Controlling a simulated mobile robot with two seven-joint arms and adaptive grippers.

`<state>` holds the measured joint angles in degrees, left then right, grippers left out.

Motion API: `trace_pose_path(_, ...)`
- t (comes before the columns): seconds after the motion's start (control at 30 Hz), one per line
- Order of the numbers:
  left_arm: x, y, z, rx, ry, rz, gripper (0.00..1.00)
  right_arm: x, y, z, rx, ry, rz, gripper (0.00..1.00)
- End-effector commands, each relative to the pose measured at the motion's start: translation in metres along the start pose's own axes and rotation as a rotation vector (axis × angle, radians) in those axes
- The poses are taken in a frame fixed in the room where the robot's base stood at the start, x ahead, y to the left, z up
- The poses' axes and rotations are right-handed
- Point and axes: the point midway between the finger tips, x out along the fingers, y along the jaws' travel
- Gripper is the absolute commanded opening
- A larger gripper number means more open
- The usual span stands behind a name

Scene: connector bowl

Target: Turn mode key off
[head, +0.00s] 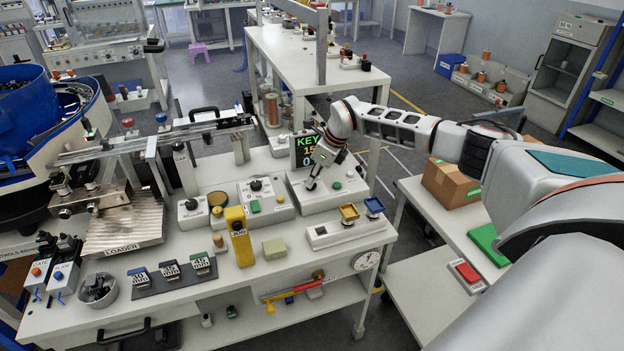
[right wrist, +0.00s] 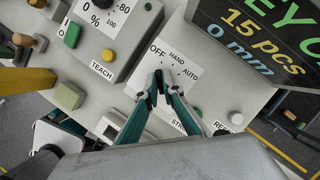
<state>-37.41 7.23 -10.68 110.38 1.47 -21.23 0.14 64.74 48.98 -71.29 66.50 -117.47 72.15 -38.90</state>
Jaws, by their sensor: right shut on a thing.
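The mode key sits on a pale control box (head: 300,203) below the display. In the right wrist view its white plate (right wrist: 187,64) carries the words OFF, HAND and AUTO, left to right. My right gripper (head: 313,182) reaches down to the box from the right. In the right wrist view its fingertips (right wrist: 163,84) are shut on the mode key. The fingers hide nearly all of the key, so I cannot tell which word it points to. My left gripper is in neither view.
A display (head: 306,149) stands close behind the box. A green button (right wrist: 236,117) is right of the key, and a box with a dial (head: 256,186) is to its left. A yellow upright piece (head: 238,236) is further left.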

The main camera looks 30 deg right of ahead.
Motion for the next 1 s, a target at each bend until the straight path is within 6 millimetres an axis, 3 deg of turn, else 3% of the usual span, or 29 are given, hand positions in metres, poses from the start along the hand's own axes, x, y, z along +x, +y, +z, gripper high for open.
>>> trace_pose_path(0.2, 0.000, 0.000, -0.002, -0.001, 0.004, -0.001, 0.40, -0.001, -0.001, 0.001, -0.002, -0.002, -0.002, 0.00)
trace_pose_path(0.23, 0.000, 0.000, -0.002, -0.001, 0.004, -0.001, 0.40, -0.001, -0.001, 0.001, -0.002, -0.002, -0.002, 0.15)
trace_pose_path(0.27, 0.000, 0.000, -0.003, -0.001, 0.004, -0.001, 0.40, -0.001, -0.001, 0.001, -0.002, -0.002, -0.002, 0.22)
trace_pose_path(0.3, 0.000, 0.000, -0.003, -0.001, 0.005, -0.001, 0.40, -0.001, -0.001, 0.001, -0.002, -0.002, -0.002, 0.24)
trace_pose_path(0.67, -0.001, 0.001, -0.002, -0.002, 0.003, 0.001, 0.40, -0.003, -0.001, 0.000, 0.000, -0.001, -0.002, 0.24)
trace_pose_path(0.83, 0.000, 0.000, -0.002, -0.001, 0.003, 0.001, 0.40, -0.023, -0.001, 0.001, -0.002, -0.002, -0.003, 0.24)
trace_pose_path(1.0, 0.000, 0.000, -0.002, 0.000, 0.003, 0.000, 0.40, -0.058, -0.002, 0.001, 0.000, -0.003, -0.004, 0.24)
